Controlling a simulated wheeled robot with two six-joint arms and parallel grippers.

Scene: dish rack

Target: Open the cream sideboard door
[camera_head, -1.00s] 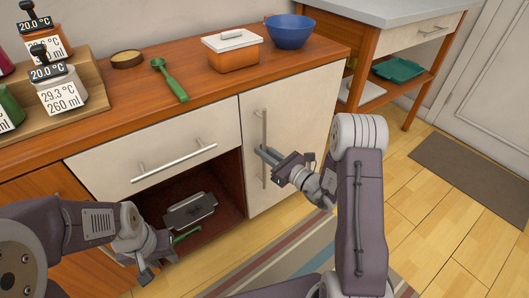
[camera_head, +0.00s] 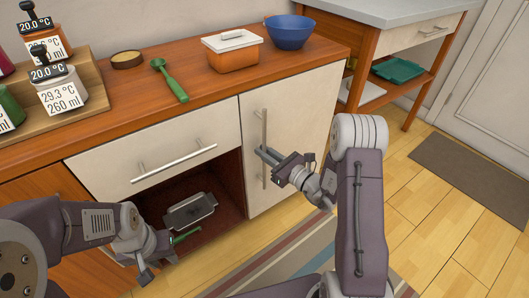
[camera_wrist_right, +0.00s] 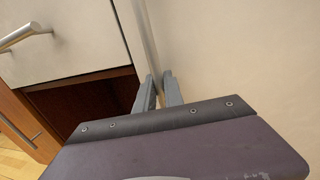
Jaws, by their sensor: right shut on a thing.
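The cream sideboard door (camera_head: 292,125) is the right-hand front panel of the wooden sideboard and looks closed in the head view. A vertical metal bar handle (camera_head: 264,128) is on its left part. My right gripper (camera_head: 264,154) is at the handle and shut on it. In the right wrist view, the two grey fingers (camera_wrist_right: 159,92) are on either side of the handle bar (camera_wrist_right: 148,45), with the pale door behind. My left gripper (camera_head: 158,262) is low at the left, in front of the open compartment, and its fingers are not clear.
A blue bowl (camera_head: 289,32), an orange box (camera_head: 232,52) and a green scoop (camera_head: 170,80) stand on the top.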

